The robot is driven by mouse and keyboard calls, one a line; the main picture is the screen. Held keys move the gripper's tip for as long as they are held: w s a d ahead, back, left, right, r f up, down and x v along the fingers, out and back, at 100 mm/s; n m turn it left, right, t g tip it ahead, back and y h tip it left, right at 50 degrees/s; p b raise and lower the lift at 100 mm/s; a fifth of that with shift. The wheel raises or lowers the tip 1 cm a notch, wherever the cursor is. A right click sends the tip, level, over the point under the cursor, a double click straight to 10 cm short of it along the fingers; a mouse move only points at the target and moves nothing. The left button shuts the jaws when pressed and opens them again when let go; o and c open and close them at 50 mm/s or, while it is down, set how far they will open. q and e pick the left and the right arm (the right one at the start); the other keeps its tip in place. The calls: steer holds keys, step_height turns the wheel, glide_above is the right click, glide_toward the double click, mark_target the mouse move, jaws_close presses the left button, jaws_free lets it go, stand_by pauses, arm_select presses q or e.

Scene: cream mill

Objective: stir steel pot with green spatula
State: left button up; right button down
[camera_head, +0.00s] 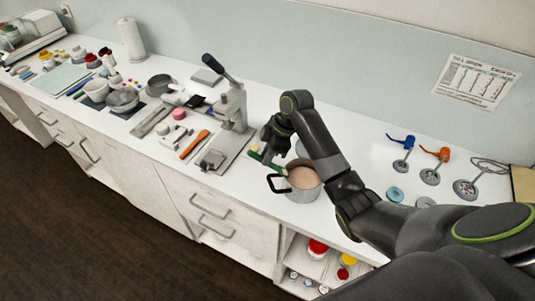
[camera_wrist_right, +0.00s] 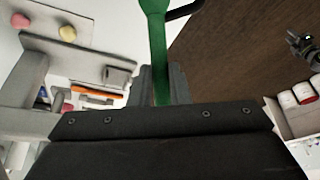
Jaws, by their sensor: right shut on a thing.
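The steel pot (camera_head: 303,194) stands on the white counter with a pinkish-cream mass inside and a black handle at its left. My right gripper (camera_head: 268,152) is above and left of the pot, shut on the green spatula (camera_head: 270,164). The spatula slants down to the right, and its lower end reaches the pot's rim or inside; I cannot tell exactly which. In the right wrist view the green spatula (camera_wrist_right: 157,40) runs up from between the fingers. The arm hides part of the pot's far side. My left gripper is not in view.
Blue (camera_head: 402,150) and orange (camera_head: 434,163) handled tools lie to the right. Bowls and jars crowd the far left. The counter's front edge is close to the pot.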

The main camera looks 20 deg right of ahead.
steer(key=shift+r, duration=3)
